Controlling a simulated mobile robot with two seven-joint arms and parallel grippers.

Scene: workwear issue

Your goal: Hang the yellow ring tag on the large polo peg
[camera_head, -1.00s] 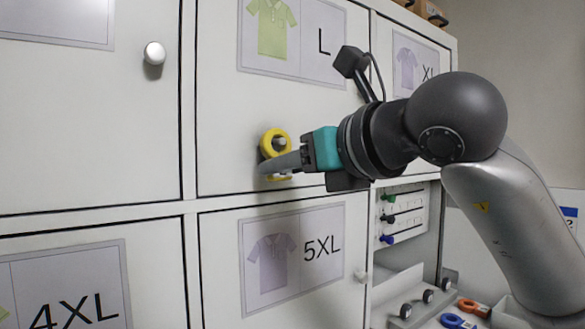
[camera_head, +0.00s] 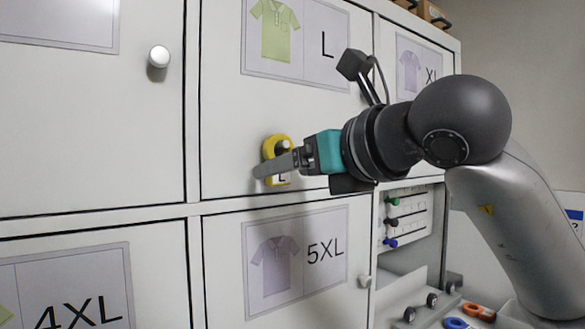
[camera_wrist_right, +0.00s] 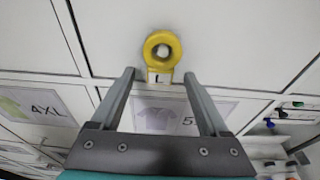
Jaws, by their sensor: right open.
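The yellow ring tag (camera_head: 275,147) is at the L polo door, below the L label. In the right wrist view the yellow ring (camera_wrist_right: 162,49) surrounds a pale round peg end (camera_wrist_right: 163,51), and its small white "L" plate (camera_wrist_right: 160,76) hangs below. My right gripper (camera_head: 264,170) is in front of the tag in the head view. Whether the ring touches the door is not clear. My left gripper is not in view.
The L door's label (camera_head: 290,42) is above the tag, and the 5XL door's label (camera_head: 295,258) is below. A knob (camera_head: 159,56) sticks out at left. At right are small colored pegs (camera_head: 391,222), and orange and blue rings (camera_head: 478,312) lie lower down.

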